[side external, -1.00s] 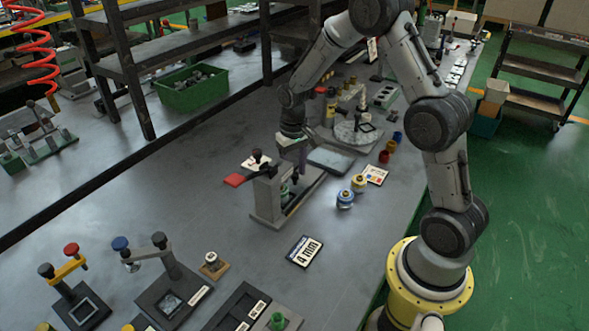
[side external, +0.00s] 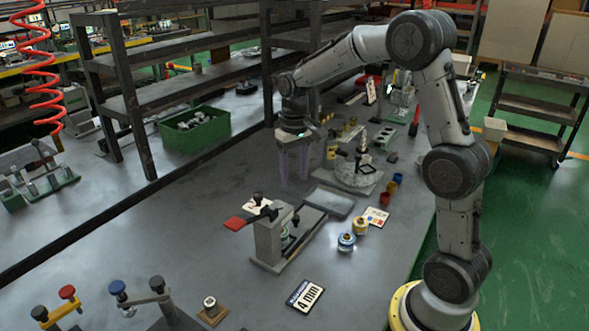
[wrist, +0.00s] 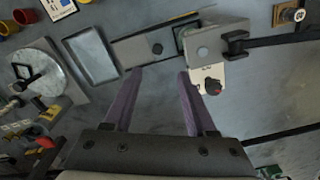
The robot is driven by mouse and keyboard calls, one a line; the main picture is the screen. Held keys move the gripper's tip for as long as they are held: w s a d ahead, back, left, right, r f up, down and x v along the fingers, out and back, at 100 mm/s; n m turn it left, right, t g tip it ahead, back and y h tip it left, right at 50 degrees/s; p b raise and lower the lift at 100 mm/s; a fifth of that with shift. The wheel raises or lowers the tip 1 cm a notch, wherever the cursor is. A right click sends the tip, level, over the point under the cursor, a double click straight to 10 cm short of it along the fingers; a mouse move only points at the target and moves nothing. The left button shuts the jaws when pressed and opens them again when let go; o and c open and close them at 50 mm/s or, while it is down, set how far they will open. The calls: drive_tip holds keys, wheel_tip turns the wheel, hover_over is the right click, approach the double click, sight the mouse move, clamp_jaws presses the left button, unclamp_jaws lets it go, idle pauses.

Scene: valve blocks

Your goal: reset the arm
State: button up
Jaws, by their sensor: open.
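My gripper (side external: 294,165) is open and empty, with its purple fingers pointing down above the bench. In the wrist view my gripper (wrist: 160,75) has its two fingers spread wide apart with nothing between them. In the side view it hangs behind the grey clamp fixture with a red handle (side external: 268,240). That fixture also shows ahead of the fingertips in the wrist view (wrist: 215,38). The fingers look apart from everything around them.
A shallow grey tray (side external: 331,202) and a round turntable fixture (side external: 355,177) stand right of the gripper. A green bin (side external: 195,129) and dark shelving (side external: 131,108) stand at the left.

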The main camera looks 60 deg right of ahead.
drive_tip(key=shift+r, duration=0.6)
drive_tip(key=s+a+r+n+t, duration=0.1)
drive_tip(key=s+a+r+t, duration=0.1)
drive_tip(key=s+a+r, duration=0.3)
drive_tip(key=s+a+r+n+t, duration=0.1)
drive_tip(key=s+a+r, duration=0.15)
drive_tip(key=r, duration=0.35)
drive_tip(key=s+a+f+n+t, duration=0.1)
drive_tip(key=s+f, duration=0.1)
drive_tip(key=s, duration=0.6)
drive_tip(key=s+a+f+n+t, duration=0.1)
drive_tip(key=s+a+f, duration=0.1)
drive_tip(key=s, duration=0.5)
drive_tip(key=shift+s+a+n+t, duration=0.25)
drive_tip(key=shift+s+n+t, duration=0.05)
drive_tip(key=shift+s, duration=0.05)
